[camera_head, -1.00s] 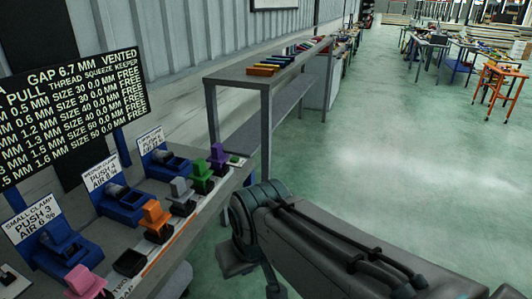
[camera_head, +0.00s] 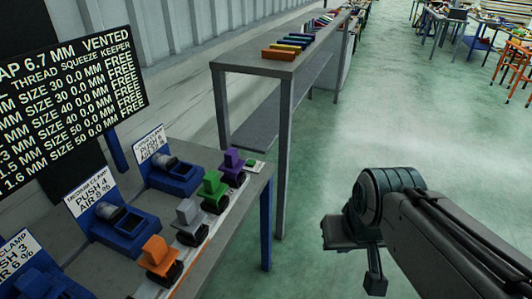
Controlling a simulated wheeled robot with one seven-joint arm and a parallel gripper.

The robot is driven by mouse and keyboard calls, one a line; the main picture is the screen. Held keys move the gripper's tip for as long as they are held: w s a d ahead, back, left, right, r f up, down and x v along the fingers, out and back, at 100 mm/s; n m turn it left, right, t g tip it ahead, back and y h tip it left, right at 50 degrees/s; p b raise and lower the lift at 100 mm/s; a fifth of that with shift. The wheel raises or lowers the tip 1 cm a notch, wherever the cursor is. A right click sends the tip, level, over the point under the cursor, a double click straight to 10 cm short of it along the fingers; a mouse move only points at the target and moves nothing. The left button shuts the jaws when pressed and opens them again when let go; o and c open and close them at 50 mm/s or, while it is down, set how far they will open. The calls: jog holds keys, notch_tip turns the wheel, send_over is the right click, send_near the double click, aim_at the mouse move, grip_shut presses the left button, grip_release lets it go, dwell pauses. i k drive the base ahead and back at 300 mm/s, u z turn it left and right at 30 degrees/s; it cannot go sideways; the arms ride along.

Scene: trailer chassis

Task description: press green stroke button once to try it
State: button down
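A larger green block (camera_head: 213,184) stands on a black holder nearby, between a grey block (camera_head: 188,212) and a purple block (camera_head: 233,159). No label tells which green piece is the stroke button. The end of my arm, with my gripper (camera_head: 360,262), hangs over the floor to the right of the bench, apart from both.
An orange block (camera_head: 158,253) and blue clamps (camera_head: 175,175) with signs share the bench. A black text board (camera_head: 75,120) stands behind. A grey table (camera_head: 255,65) with coloured bars stands beyond the bench. The green floor at right is open.

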aim_at(250, 163)
jog(key=u, duration=0.35)
jog(key=i, duration=0.9)
jog(key=u, duration=0.65)
